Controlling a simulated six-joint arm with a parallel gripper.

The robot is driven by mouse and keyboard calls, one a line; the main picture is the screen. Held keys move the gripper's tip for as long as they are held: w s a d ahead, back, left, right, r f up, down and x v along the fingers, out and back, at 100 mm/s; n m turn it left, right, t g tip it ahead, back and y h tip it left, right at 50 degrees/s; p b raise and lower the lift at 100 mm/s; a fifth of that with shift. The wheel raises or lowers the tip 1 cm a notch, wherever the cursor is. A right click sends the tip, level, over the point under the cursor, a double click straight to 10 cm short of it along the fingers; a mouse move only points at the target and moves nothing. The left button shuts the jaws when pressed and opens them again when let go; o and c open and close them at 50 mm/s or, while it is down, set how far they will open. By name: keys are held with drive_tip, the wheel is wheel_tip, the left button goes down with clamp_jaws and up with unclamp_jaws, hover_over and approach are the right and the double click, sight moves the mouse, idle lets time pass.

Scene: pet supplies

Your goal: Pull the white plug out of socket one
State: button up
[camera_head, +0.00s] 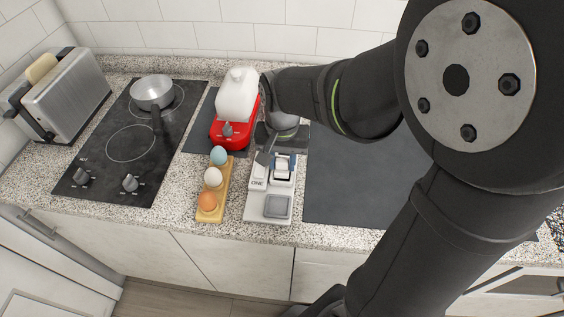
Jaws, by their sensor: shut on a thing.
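A pale power strip (252,208) lies near the front edge of the counter, with the label "ONE" on its left side. The white plug (282,167) is at the strip's upper socket, beside that label. My gripper (277,160) points down over the strip's far end and is shut on the white plug. The fingers and wrist partly cover the plug, and I cannot tell how deep it sits in the socket. A grey square socket (277,206) shows at the strip's near end.
An egg holder (211,213) with three eggs stands close on the left. A red appliance (219,134) with a white top is behind it. A black cooktop (103,178) with a pot (152,91) and a toaster (70,92) are farther left. A bare dark mat (345,185) lies to the right.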

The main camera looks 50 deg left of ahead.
drive_tip(key=shift+r, duration=1.4)
